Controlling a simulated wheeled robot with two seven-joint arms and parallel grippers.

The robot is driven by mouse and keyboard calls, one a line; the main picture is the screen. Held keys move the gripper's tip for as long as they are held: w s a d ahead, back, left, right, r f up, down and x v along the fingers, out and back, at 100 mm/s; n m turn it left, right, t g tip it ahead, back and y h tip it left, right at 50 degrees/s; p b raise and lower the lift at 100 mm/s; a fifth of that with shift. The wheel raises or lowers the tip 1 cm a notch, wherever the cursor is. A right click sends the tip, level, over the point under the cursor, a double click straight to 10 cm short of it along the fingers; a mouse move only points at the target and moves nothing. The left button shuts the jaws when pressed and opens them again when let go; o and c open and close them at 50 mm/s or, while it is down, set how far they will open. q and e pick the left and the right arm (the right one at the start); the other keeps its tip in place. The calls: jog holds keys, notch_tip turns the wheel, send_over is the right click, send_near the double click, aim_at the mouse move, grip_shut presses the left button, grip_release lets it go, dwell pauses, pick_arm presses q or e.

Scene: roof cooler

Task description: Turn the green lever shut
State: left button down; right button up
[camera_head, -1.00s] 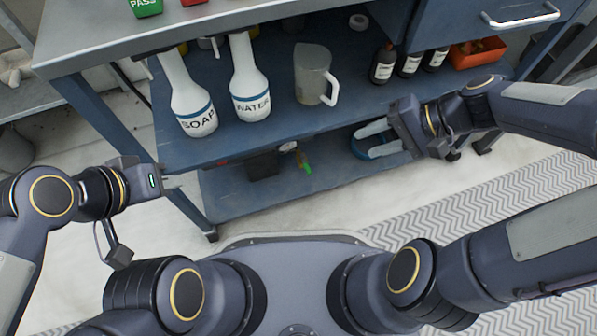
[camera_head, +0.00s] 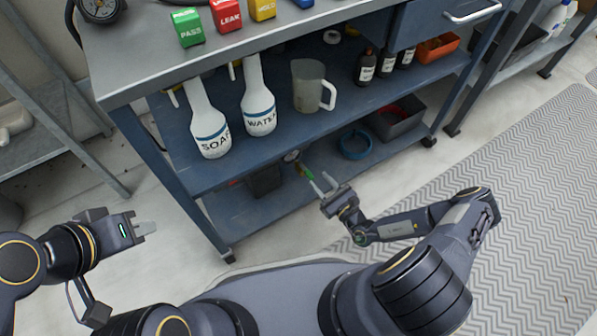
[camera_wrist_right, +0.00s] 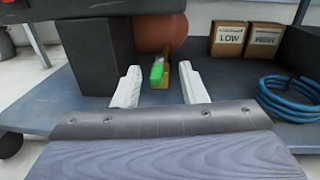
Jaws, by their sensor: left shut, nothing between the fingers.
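The green lever (camera_head: 306,172) is small and sits above the bottom shelf of the blue bench, beside a dark box. In the right wrist view the green lever (camera_wrist_right: 157,73) shows between the two pale fingers, further off, in front of a reddish-brown round body (camera_wrist_right: 160,33). My right gripper (camera_head: 323,184) is open and empty just in front of the lever, apart from it; its fingers also show in the right wrist view (camera_wrist_right: 160,88). My left gripper (camera_head: 147,228) is shut and empty, off the bench's left front.
The bottom shelf (camera_head: 243,215) also holds a dark box (camera_head: 264,180), a blue hose coil (camera_head: 355,144) and a black bin (camera_head: 396,118). The middle shelf above carries soap and water bottles (camera_head: 209,128) and a jug (camera_head: 308,88). Free floor lies in front.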

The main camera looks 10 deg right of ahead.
aim_at(307, 171)
jog(key=shift+s+a+f+m+h, duration=0.1)
jog(key=shift+a+f+m+h, duration=0.1)
jog(key=shift+f+m+h, duration=0.2)
jog(key=shift+a+f+m+h, duration=0.2)
jog(key=shift+f+m, duration=0.1)
jog(key=shift+f, duration=0.2)
jog(key=b+x, duration=0.3)
jog(key=x, duration=0.3)
jog(key=shift+w+a, duration=0.15)
jog(key=shift+w, duration=0.25)
jog(key=shift+w+a+r, duration=0.1)
jog(key=shift+w+a, duration=0.05)
jog(key=shift+w, duration=0.2)
grip_shut()
